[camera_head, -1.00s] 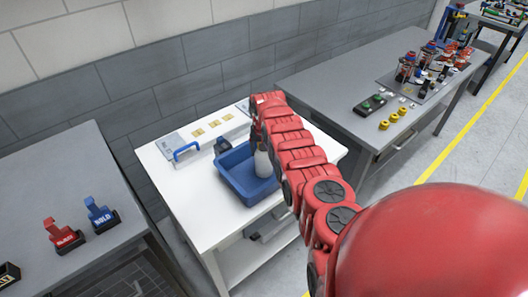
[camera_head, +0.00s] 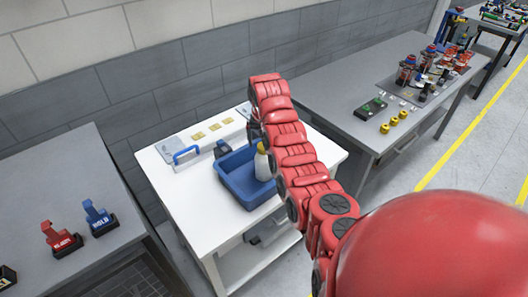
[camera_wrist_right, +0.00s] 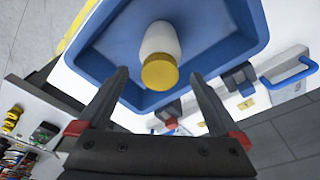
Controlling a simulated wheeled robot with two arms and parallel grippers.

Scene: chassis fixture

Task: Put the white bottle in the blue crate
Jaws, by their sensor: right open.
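The white bottle (camera_head: 262,166) with a yellow cap stands inside the blue crate (camera_head: 232,187) on a white table, partly hidden by my right arm in the head view. In the right wrist view the bottle (camera_wrist_right: 160,38) with its yellow cap (camera_wrist_right: 160,72) rests within the crate (camera_wrist_right: 248,22), seen from above. My right gripper (camera_wrist_right: 160,80) is open, its two dark fingers apart on either side of the cap's line of sight, with nothing between them. In the head view the right gripper is mostly hidden behind its red arm. My left gripper is in neither view.
The white table (camera_head: 185,205) also bears a blue-handled item (camera_head: 186,155), a dark object (camera_head: 222,148) beside the crate, and small yellow squares. A grey table (camera_head: 340,85) stands right, and another grey table (camera_head: 50,180) left with red and blue holders.

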